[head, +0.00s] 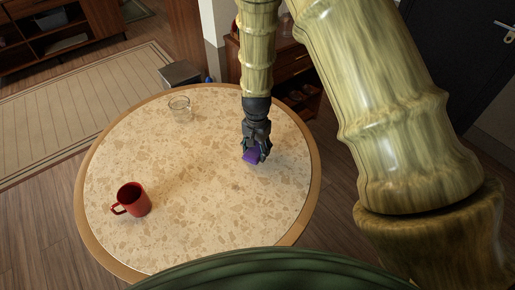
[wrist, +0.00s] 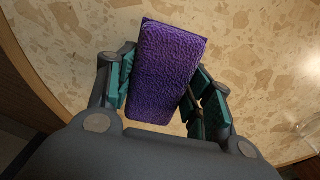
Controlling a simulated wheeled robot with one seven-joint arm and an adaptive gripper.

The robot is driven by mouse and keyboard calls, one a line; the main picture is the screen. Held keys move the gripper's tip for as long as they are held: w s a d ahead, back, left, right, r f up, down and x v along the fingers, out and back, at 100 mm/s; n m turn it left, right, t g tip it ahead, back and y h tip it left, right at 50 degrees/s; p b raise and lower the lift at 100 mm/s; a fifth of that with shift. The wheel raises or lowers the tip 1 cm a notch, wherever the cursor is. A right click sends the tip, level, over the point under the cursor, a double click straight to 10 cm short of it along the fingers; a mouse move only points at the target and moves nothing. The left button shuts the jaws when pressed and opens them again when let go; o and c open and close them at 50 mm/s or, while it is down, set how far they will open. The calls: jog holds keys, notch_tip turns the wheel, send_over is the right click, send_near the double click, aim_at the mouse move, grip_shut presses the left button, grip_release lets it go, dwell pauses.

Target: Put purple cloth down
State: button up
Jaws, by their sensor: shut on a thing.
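The purple cloth (wrist: 166,72) is a folded, textured block between the fingers of my gripper (wrist: 163,85) in the wrist view. In the head view the purple cloth (head: 251,156) shows at the fingertips of my gripper (head: 257,150), over the right part of the round table (head: 205,225). My gripper is shut on it. I cannot tell whether the cloth's lower side touches the tabletop.
A red mug (head: 133,199) stands on the table at the left front. A clear glass bowl (head: 179,106) stands near the back edge. The table's middle and front are clear. A wooden cabinet (head: 290,62) stands behind the table.

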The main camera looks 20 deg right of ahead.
aim_at(257, 151)
jog(key=shift+w+d+f, duration=0.1)
jog(key=shift+w+d, duration=0.15)
jog(key=shift+w, duration=0.25)
jog(key=shift+w+d, duration=0.25)
jog(key=shift+w, duration=0.25)
jog(key=shift+f+p, duration=0.75)
jog(key=shift+f, duration=1)
jog(key=shift+f, duration=0.1)
jog(key=o, duration=1.1)
jog(key=shift+r+b, duration=1.35)
jog(key=shift+r, duration=4.8)
